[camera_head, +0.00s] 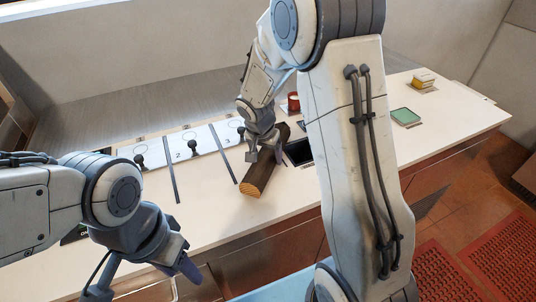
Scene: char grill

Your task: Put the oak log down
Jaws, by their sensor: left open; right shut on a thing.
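I cannot tell whether the log's underside touches the counter. My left gripper (145,277) is open and empty, low at the left, in front of the counter's front edge.
A white panel (205,140) with numbers and black knobs lies at the back of the counter (225,218). A dark tray (299,152) is beside the log.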

